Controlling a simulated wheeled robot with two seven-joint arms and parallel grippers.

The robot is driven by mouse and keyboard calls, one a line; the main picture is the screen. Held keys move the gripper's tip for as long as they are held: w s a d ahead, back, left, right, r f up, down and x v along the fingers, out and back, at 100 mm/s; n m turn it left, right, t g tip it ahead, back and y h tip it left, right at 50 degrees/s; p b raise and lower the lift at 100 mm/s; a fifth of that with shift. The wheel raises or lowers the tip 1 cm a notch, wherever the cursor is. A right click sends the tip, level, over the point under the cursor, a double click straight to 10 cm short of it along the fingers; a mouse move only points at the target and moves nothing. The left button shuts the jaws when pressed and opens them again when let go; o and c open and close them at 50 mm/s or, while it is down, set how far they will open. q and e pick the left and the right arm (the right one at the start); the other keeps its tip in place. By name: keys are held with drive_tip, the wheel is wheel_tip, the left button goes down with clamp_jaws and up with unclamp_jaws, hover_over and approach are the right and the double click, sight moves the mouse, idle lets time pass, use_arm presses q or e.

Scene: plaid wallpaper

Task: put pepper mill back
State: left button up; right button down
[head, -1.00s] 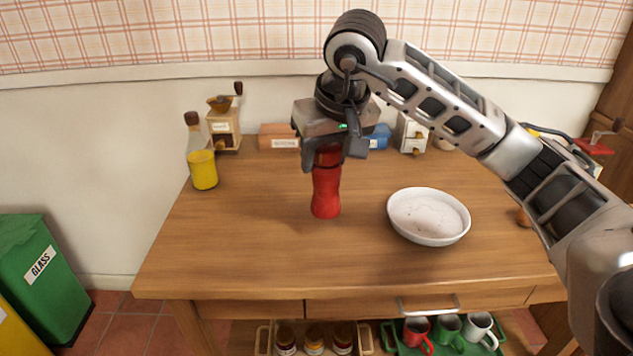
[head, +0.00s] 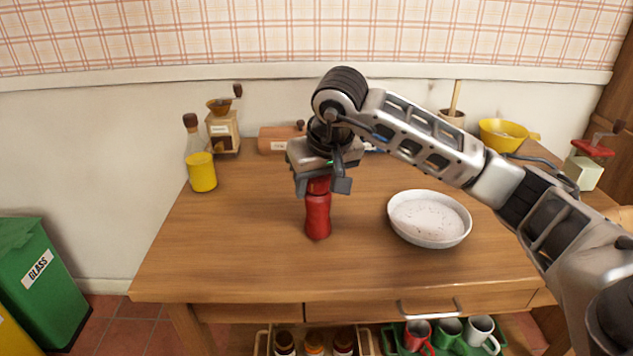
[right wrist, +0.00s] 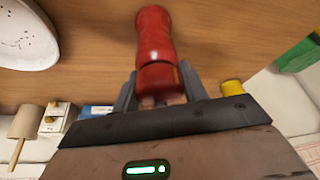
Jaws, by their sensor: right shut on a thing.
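The red pepper mill (head: 318,218) is upright at the middle of the wooden table, left of the white bowl. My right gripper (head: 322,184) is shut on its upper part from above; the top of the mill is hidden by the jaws. In the right wrist view the mill (right wrist: 155,45) sits between the two fingers (right wrist: 158,92). I cannot tell whether its base touches the table. My left gripper is not in view.
A white bowl (head: 429,219) with dark specks inside stands right of the mill. A yellow bowl (head: 503,134) is back right. The front left tabletop is clear.

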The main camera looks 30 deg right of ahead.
drive_tip(key=c, duration=0.8)
unclamp_jaws()
drive_tip(key=shift+r, duration=0.15)
drive_tip(key=shift+s+r+p, duration=0.1)
drive_tip(key=shift+r+p, duration=0.2)
drive_tip(key=shift+r, duration=0.05)
use_arm(q)
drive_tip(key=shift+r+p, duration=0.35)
drive_tip(key=shift+p, duration=0.25)
use_arm(e)
drive_tip(key=v, duration=1.1)
drive_tip(key=shift+r, duration=0.15)
drive_tip(key=shift+s, duration=0.1)
